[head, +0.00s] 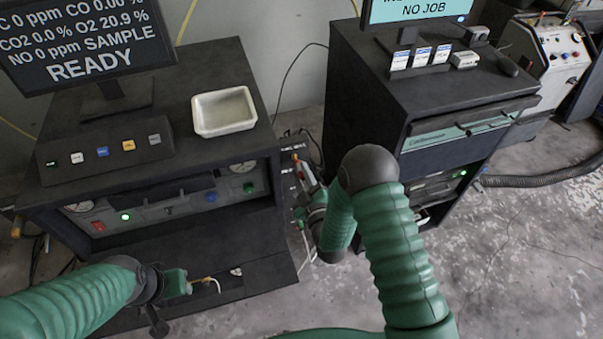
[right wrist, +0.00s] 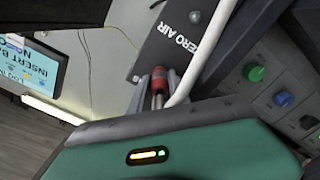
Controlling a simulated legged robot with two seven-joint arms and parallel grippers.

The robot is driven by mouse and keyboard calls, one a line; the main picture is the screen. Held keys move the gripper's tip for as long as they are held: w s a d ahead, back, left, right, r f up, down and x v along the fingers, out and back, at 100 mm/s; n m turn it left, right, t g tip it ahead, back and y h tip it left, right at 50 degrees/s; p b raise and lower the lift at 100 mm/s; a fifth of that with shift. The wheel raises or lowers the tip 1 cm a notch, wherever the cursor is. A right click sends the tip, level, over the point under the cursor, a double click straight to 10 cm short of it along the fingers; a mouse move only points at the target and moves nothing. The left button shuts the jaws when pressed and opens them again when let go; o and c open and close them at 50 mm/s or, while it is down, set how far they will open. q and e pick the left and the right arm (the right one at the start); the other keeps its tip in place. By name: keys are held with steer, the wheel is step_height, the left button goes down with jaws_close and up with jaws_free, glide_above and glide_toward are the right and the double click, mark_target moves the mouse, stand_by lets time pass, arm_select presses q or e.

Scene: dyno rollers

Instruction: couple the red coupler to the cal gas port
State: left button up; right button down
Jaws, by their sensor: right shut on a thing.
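The red coupler (right wrist: 158,82) is held between the fingers of my right gripper (right wrist: 160,95) in the right wrist view. Its far end is close to the dark port panel (right wrist: 172,45), which is lettered ZERO AIR. I cannot tell whether they touch. In the head view my right gripper (head: 314,197) is at the right side of the left cabinet, beside the panel's ports (head: 296,158). No cal gas label is readable, so I cannot tell which port it is. My left gripper (head: 188,285) is over the cabinet's low front shelf; its fingers are too small to judge.
A white hose (right wrist: 203,50) crosses close to the coupler. The left cabinet (head: 180,95) carries a white tray (head: 224,128) and a button box (head: 110,150). The right cabinet (head: 375,110) stands across a narrow gap with cables. Open floor (head: 520,230) lies at right.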

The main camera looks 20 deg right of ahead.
steer(key=shift+s+r, duration=0.15)
steer(key=shift+r, duration=0.15)
steer(key=shift+w+f, duration=0.15)
steer(key=shift+w, duration=0.05)
steer(key=shift+w+a+b, duration=0.1)
steer(key=shift+w+b, duration=0.35)
steer(key=shift+b, duration=0.15)
stand_by(0.7)
steer(key=shift+w, duration=0.35)
steer(key=c, duration=1.1)
jaws_free()
steer(key=shift+c, duration=0.2)
steer(key=shift+s, duration=0.1)
